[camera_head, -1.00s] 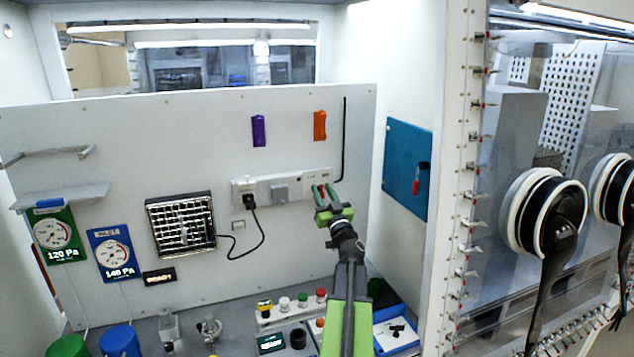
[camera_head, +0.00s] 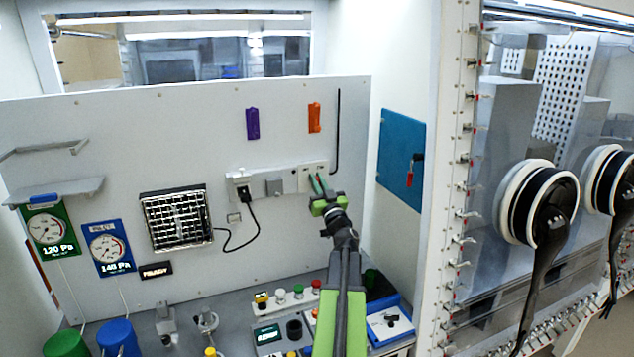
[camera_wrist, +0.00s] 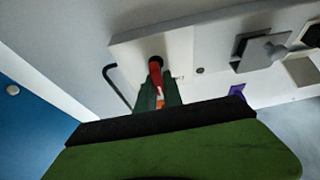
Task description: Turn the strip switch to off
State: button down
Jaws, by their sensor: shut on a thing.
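The power strip (camera_head: 291,180) is a long white bar on the grey back panel, with sockets and a black plug on its left part. The strip switch (camera_wrist: 155,65) shows as a red part at the strip's end in the wrist view. My gripper (camera_head: 317,184) is at the strip's right end, its fingers reaching to the panel. In the wrist view the dark green fingers (camera_wrist: 158,93) are closed around the red switch. The fingers hide part of the switch, and I cannot tell its exact position.
A plugged-in black cord (camera_head: 252,225) hangs left of my gripper and runs to a grille unit (camera_head: 176,218). A thin black hooked rod (camera_head: 337,130) is on the panel just above right. A blue panel (camera_head: 401,160) is to the right. Bottles and a blue tray (camera_head: 390,322) stand below.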

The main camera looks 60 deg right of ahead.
jog(key=shift+w+a+n+t+y, duration=0.1)
jog(key=shift+n+t+y, duration=0.35)
jog(key=shift+n, duration=0.8)
jog(key=shift+n+t+y, duration=0.15)
jog(key=shift+n+y, duration=0.6)
jog(key=shift+n, duration=0.5)
jog(key=shift+w+a+n+t+y+p, duration=0.15)
jog(key=shift+n+y+p, duration=0.2)
jog(key=shift+n, duration=0.5)
jog(key=shift+s+n+t+y+p, duration=0.1)
jog(key=shift+n+t+y+p, duration=0.1)
jog(key=shift+n+y, duration=0.45)
jog(key=shift+f+n, duration=0.1)
jog(key=shift+n, duration=0.4)
jog(key=c, duration=1.5)
grip_release()
jog(key=b+v, duration=0.5)
jog(key=v, duration=1.2)
jog(key=shift+a+b, duration=0.25)
jog(key=shift+b, duration=0.1)
